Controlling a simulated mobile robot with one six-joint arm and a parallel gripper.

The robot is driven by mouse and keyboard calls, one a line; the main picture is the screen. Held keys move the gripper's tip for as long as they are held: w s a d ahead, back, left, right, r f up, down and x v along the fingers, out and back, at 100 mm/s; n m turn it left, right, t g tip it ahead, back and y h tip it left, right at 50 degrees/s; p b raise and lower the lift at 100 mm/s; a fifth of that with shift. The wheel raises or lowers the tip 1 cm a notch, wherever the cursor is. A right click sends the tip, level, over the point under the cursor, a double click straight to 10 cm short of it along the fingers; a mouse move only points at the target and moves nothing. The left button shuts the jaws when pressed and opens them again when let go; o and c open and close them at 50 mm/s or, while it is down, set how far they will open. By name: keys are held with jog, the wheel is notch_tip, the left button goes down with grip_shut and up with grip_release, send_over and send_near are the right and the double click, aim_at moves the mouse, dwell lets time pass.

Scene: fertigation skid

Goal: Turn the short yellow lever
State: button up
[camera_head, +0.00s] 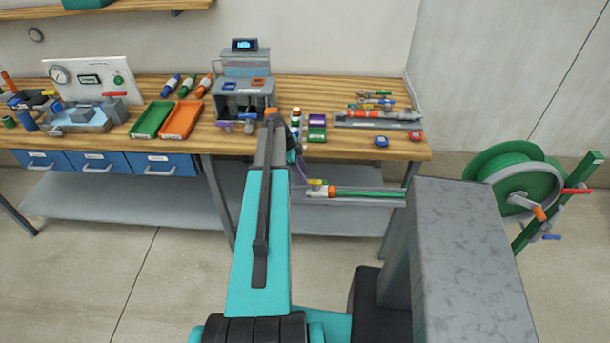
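A small yellow piece (317,182) sits on top of a pipe (365,193) with a green stretch and an orange-and-white fitting, in front of the bench at centre. Another small yellow piece (48,92) shows among the fittings at the bench's far left. Both are too small to tell for sure which is the short yellow lever. My teal and dark arm reaches forward to the bench's front edge. Its dark end, my gripper (298,160), is just up and left of the pipe. Its fingers are too small and partly hidden to make out.
A wooden bench (345,143) holds green and orange trays (182,120), a grey valve box (243,103) and a tool tray (375,122). A large grey block (470,260) stands at front right. A green hose reel (515,178) is at far right. The floor at left is clear.

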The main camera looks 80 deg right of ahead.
jog(key=shift+x, duration=0.9)
grip_shut()
